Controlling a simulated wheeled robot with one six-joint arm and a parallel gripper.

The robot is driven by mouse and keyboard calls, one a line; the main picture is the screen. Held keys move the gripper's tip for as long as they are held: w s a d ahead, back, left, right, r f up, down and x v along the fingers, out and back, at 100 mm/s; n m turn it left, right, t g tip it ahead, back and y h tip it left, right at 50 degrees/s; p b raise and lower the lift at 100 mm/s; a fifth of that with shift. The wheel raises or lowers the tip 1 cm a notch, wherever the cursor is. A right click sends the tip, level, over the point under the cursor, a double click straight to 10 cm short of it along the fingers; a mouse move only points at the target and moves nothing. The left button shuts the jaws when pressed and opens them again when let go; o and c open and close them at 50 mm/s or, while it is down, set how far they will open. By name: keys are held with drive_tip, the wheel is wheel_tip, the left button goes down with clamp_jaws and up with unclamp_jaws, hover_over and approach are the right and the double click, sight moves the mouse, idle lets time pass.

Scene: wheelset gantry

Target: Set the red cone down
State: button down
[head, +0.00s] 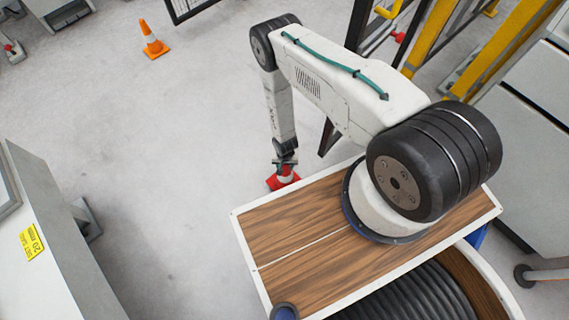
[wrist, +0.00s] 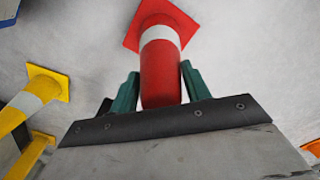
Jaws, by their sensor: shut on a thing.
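The red cone (wrist: 160,75) has a white band and a square red base. In the wrist view its narrow end sits between the two green fingers of my gripper (wrist: 160,88), which is shut on it. In the head view the red cone (head: 283,178) is beyond the wooden deck's far edge, base downward, with my gripper (head: 285,162) at its top. The cone's upper part is hidden by the fingers there. I cannot tell whether its base touches the grey floor.
An orange cone (head: 153,40) stands on the floor at the upper left. A yellow cone (wrist: 38,95) shows left in the wrist view. A grey cabinet (head: 50,245) is at the left, yellow posts (head: 430,38) at the upper right. Open floor (head: 160,130) lies between.

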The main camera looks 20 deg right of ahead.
drive_tip(key=shift+w+d+f, duration=0.2)
drive_tip(key=shift+w+f, duration=0.4)
drive_tip(key=shift+f, duration=0.35)
drive_tip(key=shift+w+d+f, duration=0.2)
drive_tip(key=shift+w+f, duration=0.4)
drive_tip(key=shift+f, duration=0.3)
drive_tip(key=c, duration=0.7)
unclamp_jaws()
drive_tip(key=shift+f, duration=0.1)
